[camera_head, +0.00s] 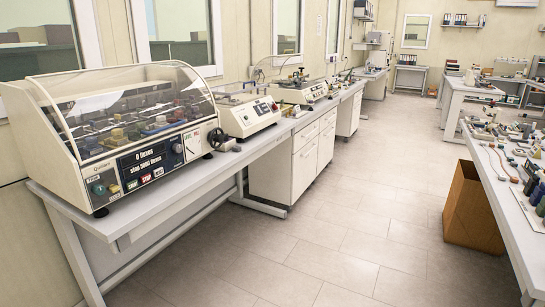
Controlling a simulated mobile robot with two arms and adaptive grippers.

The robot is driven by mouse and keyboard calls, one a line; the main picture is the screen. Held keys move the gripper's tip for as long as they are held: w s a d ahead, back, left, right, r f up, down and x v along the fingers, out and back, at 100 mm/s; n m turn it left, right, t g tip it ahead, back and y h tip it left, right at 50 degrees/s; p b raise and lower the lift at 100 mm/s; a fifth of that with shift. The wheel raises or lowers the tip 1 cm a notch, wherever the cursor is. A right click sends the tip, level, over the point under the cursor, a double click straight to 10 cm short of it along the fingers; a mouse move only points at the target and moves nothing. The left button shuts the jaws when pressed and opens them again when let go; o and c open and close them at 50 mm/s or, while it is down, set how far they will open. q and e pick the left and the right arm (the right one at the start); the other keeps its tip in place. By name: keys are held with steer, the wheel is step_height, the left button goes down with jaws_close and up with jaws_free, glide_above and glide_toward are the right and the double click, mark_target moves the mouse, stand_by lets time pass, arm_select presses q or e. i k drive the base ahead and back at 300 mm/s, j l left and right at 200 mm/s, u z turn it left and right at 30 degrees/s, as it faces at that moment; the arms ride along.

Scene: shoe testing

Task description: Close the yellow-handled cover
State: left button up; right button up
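A large machine (150,165) stands at the left end of the long bench. A clear curved cover (115,90) with cream edges sits over its top, and small coloured blocks show through it. Its dark front panel has a display, a dial and buttons. I cannot make out a yellow handle on this cover. Further along the bench, a clear panel (272,68) seems to stand raised behind a smaller machine (250,117). It is too small to tell whether that panel has a yellow handle. Neither of my grippers is in view.
The long grey bench (205,168) runs along the left wall, with more machines further back. White drawers (305,160) stand beneath it. A cluttered table (510,185) and a brown bin (472,208) are on the right. The tiled floor between is clear.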

mark_target(279, 64)
steer(key=i+l+z, duration=0.35)
steer(key=i, duration=0.5)
steer(key=i+z, duration=0.35)
steer(key=i, duration=2.85)
steer(key=j+u, duration=0.05)
